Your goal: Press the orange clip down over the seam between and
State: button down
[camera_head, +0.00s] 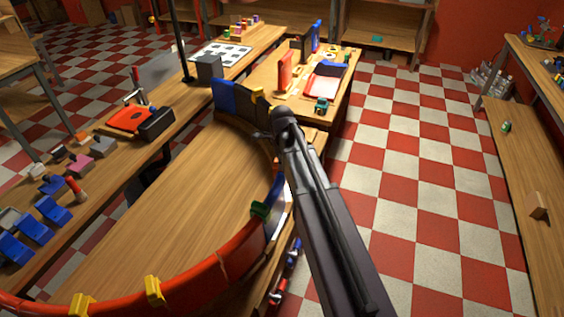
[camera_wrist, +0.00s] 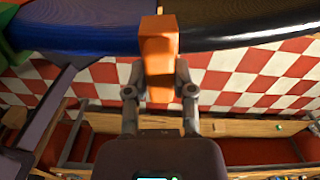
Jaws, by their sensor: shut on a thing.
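The orange clip (camera_wrist: 158,48) is in the wrist view, between the two fingers of my gripper (camera_wrist: 159,78), which is shut on it. The clip lies across the place where a blue ring segment (camera_wrist: 75,30) and a black ring segment (camera_wrist: 240,22) meet. The clip hides the seam itself, and I cannot tell whether it is fully seated. In the head view the curved ring wall (camera_head: 200,285) stands around a wooden top, and my arm hides most of my gripper and the clip.
Yellow clips (camera_head: 153,291) and a green clip (camera_head: 260,209) sit on the ring. Blue blocks (camera_head: 50,210) and a red-orange tool (camera_head: 130,120) lie on the left bench. The checkered floor (camera_head: 420,190) at right is clear.

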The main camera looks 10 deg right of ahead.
jog(key=shift+f+b, duration=0.45)
jog(key=shift+f, duration=0.2)
jog(key=shift+f, duration=0.15)
dwell(0.4)
jog(key=shift+c, duration=1.9)
grip_release()
notch_tip(320, 180, up, 10)
jog(key=p, duration=0.9)
jog(key=shift+f, duration=0.1)
